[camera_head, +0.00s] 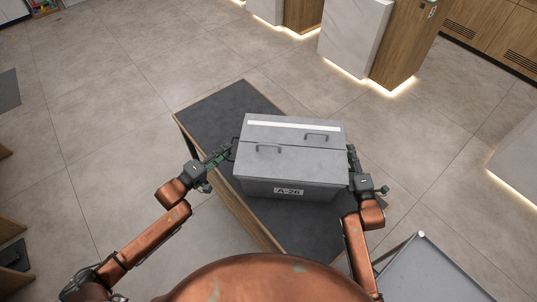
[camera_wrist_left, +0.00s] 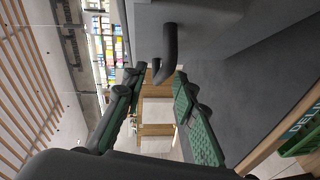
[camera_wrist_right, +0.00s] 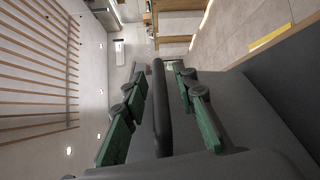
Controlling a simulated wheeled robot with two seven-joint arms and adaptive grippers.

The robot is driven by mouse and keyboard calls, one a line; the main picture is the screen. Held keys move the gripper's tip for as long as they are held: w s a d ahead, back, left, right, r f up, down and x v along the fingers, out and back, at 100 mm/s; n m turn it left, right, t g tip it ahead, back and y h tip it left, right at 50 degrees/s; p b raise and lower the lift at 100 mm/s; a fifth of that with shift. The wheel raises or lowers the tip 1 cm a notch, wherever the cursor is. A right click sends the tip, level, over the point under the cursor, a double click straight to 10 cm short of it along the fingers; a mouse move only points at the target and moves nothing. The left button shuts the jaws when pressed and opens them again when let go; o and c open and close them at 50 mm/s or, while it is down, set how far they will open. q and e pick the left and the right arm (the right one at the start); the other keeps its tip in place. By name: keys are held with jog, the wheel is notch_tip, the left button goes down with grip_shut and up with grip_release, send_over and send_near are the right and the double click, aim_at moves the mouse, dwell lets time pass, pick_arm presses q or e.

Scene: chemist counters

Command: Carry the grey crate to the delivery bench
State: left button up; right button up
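The grey crate (camera_head: 290,160) stands level on a dark-topped bench (camera_head: 215,105) with a wooden edge, its lid closed and its label "A-26" facing me. In the left wrist view a green sign starting "DELI" (camera_wrist_left: 303,122) shows by the bench's wooden edge. My left gripper (camera_head: 228,151) is at the crate's left side, open; the dark left handle (camera_wrist_left: 169,48) shows between its fingertips, apparently untouched. My right gripper (camera_head: 352,152) is at the crate's right side, open; the right handle (camera_wrist_right: 160,110) lies between its fingers with gaps on both sides.
A grey-topped table (camera_head: 435,275) stands at the lower right, close to my right arm. White and wood counters (camera_head: 375,45) with lit bases stand at the back. The floor (camera_head: 90,110) left of the bench is largely clear.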

pick_arm(q)
jog(key=v, duration=0.9)
pick_arm(e)
jog(key=s+d, duration=0.1)
jog(key=s, duration=1.1)
jog(key=shift+d+r, duration=0.3)
jog(key=shift+d, duration=0.05)
pick_arm(q)
jog(key=shift+s, duration=0.1)
jog(key=shift+a, duration=0.1)
